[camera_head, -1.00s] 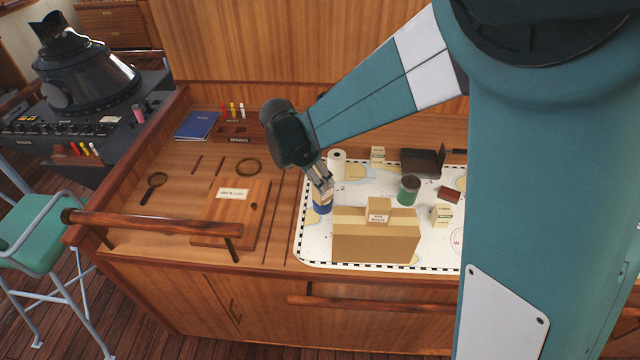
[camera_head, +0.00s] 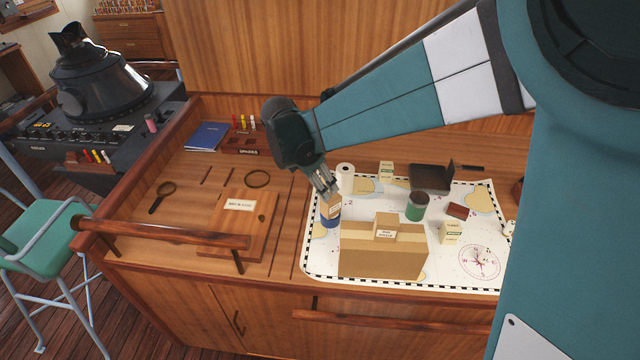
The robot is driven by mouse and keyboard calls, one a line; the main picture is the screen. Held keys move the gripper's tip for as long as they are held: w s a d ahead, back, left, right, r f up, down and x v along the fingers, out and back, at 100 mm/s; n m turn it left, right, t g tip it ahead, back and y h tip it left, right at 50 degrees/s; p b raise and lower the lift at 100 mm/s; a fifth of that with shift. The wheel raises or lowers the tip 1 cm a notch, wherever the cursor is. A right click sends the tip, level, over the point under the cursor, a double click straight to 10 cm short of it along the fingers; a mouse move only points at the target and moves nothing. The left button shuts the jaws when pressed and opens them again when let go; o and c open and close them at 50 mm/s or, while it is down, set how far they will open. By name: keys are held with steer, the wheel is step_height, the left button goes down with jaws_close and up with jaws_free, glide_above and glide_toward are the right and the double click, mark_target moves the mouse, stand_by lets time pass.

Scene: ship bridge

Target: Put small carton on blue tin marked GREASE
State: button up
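A blue tin (camera_head: 330,221) stands upright on the left part of the chart; its marking is too small to read. A small tan carton (camera_head: 331,206) shows directly above the tin's blue part and appears to rest on its top. My gripper (camera_head: 329,192) points down just above the carton, its fingertips at or very near the carton's upper edge. I cannot tell whether the fingers touch it or how far apart they are.
A large cardboard box (camera_head: 383,252) with a small carton (camera_head: 386,228) on top stands right of the tin. A white roll (camera_head: 345,178) is behind the tin. A green tin (camera_head: 416,206), another carton (camera_head: 450,232) and a dark red block (camera_head: 457,211) stand farther right. A wooden board (camera_head: 240,222) lies left.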

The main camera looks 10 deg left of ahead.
stand_by(0.4)
steer(key=s+d+r+m+y, duration=0.1)
steer(key=s+d+r+m, duration=0.25)
steer(key=d, duration=0.25)
steer(key=s+d+r+m+t, duration=0.1)
steer(key=s+d+r+m, duration=0.25)
steer(key=d+m, duration=0.2)
steer(key=s+d+r+m+y, duration=0.1)
steer(key=s+d+r+m, duration=0.25)
steer(key=d, duration=0.35)
steer(key=s+d+m+t, duration=0.1)
steer(key=s+d+m, duration=0.5)
steer(key=s+m, duration=0.1)
steer(key=s+d+m+t+y, duration=0.1)
steer(key=s+d+m+t, duration=0.1)
steer(key=s+d+m, duration=0.3)
steer(key=s+m, duration=0.2)
steer(key=s, duration=0.2)
steer(key=shift+d+r, duration=0.3)
steer(key=shift+d, duration=0.05)
steer(key=shift+m, duration=0.25)
